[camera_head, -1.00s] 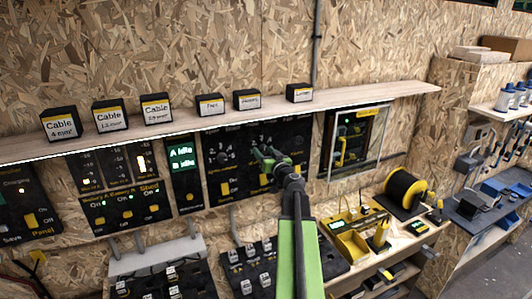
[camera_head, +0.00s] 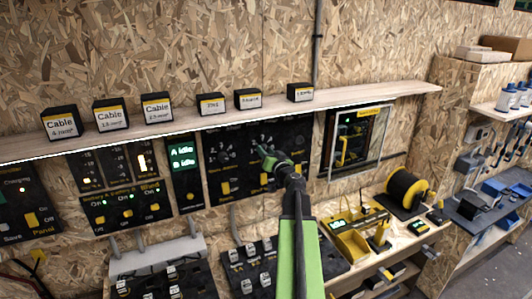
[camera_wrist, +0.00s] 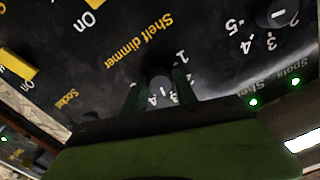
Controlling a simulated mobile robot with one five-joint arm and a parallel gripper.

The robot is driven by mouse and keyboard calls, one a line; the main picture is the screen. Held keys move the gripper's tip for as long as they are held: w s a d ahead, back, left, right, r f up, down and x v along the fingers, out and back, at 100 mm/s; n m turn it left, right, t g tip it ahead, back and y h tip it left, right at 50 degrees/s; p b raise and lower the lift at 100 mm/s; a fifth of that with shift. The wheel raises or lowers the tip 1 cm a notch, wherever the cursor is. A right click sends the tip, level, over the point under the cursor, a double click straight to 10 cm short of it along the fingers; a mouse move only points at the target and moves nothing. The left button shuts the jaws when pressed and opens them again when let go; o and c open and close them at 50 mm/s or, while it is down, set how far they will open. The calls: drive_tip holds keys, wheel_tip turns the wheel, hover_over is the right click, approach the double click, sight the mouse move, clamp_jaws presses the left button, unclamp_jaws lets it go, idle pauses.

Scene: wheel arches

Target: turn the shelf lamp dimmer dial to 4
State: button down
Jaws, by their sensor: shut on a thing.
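The shelf dimmer dial (camera_wrist: 160,77) is a dark round knob on the black panel (camera_wrist: 100,75), beside the yellow "Shelf dimmer" label. My gripper (camera_wrist: 158,90) is shut on this dial, one finger on each side. White scale numbers show around the dial, partly hidden by the fingers. I cannot tell clearly which number the dial points to. In the head view my gripper (camera_head: 268,153) is at the black panel (camera_head: 240,135) under the shelf, and it hides the dial there.
A second dial (camera_wrist: 277,13) with its own numbers sits close by on the panel. A yellow switch (camera_wrist: 18,65) is at the left. A wooden shelf (camera_head: 350,101) with small labelled boxes runs above the panel. A glass-doored cabinet (camera_head: 356,140) stands right of it.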

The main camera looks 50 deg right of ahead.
drive_tip(key=shift+m, duration=3.7)
drive_tip(key=c, duration=1)
unclamp_jaws()
drive_tip(key=shift+o, duration=0.2)
drive_tip(key=shift+s+a, duration=0.1)
